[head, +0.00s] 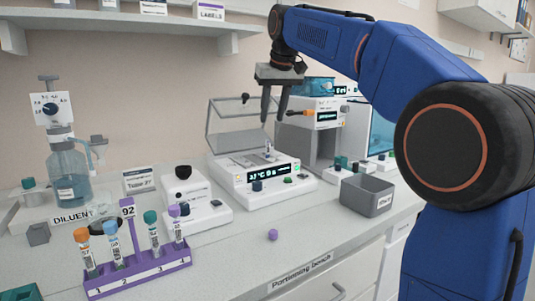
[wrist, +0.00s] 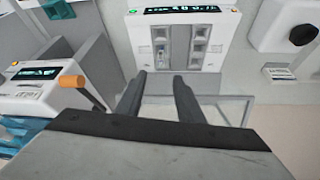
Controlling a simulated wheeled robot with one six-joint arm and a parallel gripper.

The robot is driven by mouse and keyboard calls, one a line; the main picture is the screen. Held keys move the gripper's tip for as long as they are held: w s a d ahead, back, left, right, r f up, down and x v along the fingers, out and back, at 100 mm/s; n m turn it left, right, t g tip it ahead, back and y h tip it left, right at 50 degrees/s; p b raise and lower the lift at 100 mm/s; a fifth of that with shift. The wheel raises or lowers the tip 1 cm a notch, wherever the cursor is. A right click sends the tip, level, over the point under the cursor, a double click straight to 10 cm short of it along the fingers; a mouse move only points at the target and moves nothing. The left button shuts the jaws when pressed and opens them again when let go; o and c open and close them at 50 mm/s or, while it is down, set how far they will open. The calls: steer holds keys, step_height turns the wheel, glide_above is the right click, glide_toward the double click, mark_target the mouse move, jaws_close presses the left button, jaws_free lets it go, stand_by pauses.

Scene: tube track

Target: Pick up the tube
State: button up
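My gripper (head: 272,120) is raised over the bench, above a white heating device (head: 245,178) with a lit display and raised clear lid. Its two fingers point down and stand apart, with nothing between them. In the wrist view my gripper (wrist: 159,76) also shows an empty gap. What looks like a small tube (wrist: 161,50) stands in the device's left column of slots, beyond the fingertips; it is too small to read. A purple rack (head: 140,273) at the front left holds several labelled tubes with orange, blue, teal and purple caps, such as the teal-capped tube (head: 152,233).
The device's clear lid (head: 238,125) stands up near my gripper. A grey bin (head: 367,194) is right of the device. A loose purple cap (head: 273,235) lies on clear bench in front. A diluent bottle (head: 68,170) stands at left; a wall shelf (head: 130,33) hangs above.

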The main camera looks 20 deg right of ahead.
mark_target(268, 142)
steer(key=x, duration=1.1)
steer(key=shift+s+f, duration=0.1)
steer(key=shift+f, duration=0.05)
jaws_close()
